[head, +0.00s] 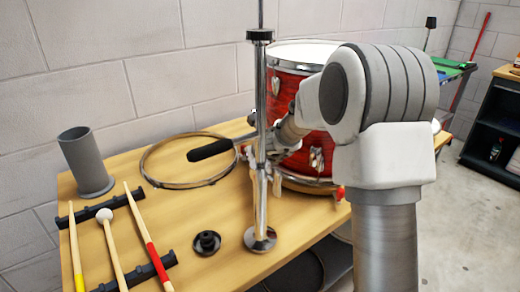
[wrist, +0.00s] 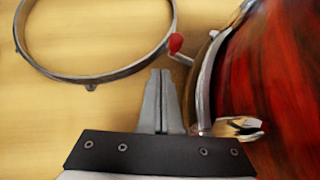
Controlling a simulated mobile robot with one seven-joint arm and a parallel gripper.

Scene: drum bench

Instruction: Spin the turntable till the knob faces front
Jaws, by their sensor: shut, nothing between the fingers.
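The red drum (head: 300,95) stands upright on a low round turntable (head: 308,186) on the bench; the drum hides most of the turntable. A small red knob (head: 340,193) shows at the drum's lower right in the head view. In the wrist view a red knob (wrist: 175,43) on a thin metal stem sticks out beside the drum (wrist: 285,80); I cannot tell whether both are the same knob. My gripper (wrist: 161,73) is shut and empty, beside the drum, with its fingertips apart from the knob. In the head view the metal pole partly hides it.
The metal pole (head: 262,190) stands on the bench in front of my gripper, with a dark padded arm (head: 210,150) on its left. A loose hoop (head: 160,183) lies left of the drum. A grey cup (head: 86,163), sticks on a black rack (head: 152,271) and a black fitting (head: 207,242) occupy the left.

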